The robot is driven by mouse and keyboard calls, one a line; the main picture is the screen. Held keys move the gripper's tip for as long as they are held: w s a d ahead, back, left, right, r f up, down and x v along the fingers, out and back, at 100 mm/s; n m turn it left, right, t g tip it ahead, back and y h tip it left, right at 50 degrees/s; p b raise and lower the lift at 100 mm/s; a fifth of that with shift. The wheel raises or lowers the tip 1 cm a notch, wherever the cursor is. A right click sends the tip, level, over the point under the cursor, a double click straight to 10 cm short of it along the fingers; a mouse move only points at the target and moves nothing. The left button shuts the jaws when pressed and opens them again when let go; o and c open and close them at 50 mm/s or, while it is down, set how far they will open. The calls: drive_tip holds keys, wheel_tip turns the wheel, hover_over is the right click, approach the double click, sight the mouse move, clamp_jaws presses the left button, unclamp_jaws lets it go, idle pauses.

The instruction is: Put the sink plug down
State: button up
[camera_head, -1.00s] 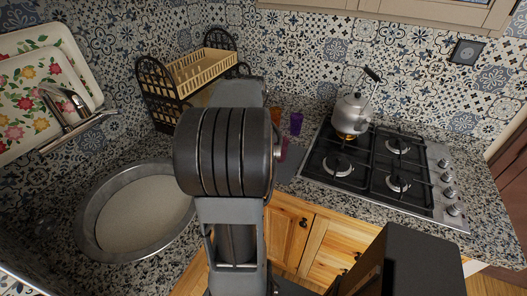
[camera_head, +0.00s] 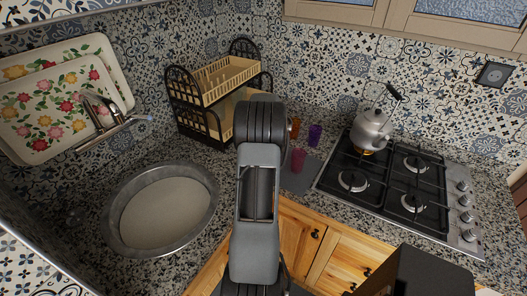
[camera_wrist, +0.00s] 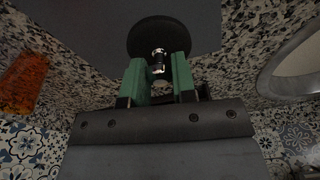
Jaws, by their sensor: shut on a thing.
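The sink plug (camera_wrist: 146,37) is a dark round disc with a shiny metal knob in the wrist view. My gripper (camera_wrist: 158,70) has green fingers, which are shut on the knob, with the disc beyond the fingertips. The disc overlaps the edge of a grey mat (camera_wrist: 85,25) and the speckled counter in that view. I cannot tell whether it touches either. In the head view my arm hides the gripper and plug. The round sink (camera_head: 207,218) is to the left there, and its rim shows at the right of the wrist view (camera_wrist: 272,72).
An orange cup (camera_head: 295,129), a purple cup (camera_head: 315,135) and a pink cup (camera_head: 298,160) stand near the mat (camera_head: 300,180). A kettle (camera_head: 372,130) stands on the gas hob (camera_head: 400,185) at right. A dish rack (camera_head: 215,95) stands behind the arm.

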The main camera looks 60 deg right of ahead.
drive_tip(key=shift+w+d+f, duration=0.15)
drive_tip(key=shift+d+f, duration=0.05)
drive_tip(key=shift+f, duration=0.25)
drive_tip(key=shift+f+p, duration=0.35)
drive_tip(key=shift+f, duration=1.05)
drive_tip(key=shift+f, duration=0.2)
drive_tip(key=o, duration=0.9)
drive_tip(key=shift+o, duration=0.2)
drive_tip(key=shift+r, duration=0.15)
